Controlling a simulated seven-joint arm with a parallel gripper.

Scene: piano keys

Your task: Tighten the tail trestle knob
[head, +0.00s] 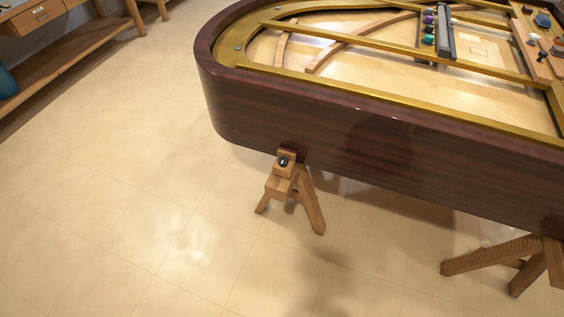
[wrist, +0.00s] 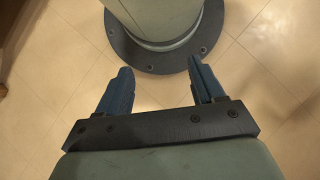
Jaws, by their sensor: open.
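The tail trestle knob (head: 283,161) is a small dark round knob on the upper block of a wooden trestle (head: 309,202). This trestle stands under the near side of the piano, close to its rounded tail. My gripper (wrist: 160,82) shows only in the wrist view. Its two blue fingers are wide apart with nothing between them. They point toward the floor and my own round base. Neither the knob nor the trestle is in the wrist view, and no gripper is in the head view.
The dark wooden piano case (head: 350,135) with its gold frame fills the upper right. Another trestle (head: 495,255) stands at the lower right. A wooden workbench (head: 60,65) is at the upper left. The tiled floor (head: 120,220) left of the tail trestle is clear.

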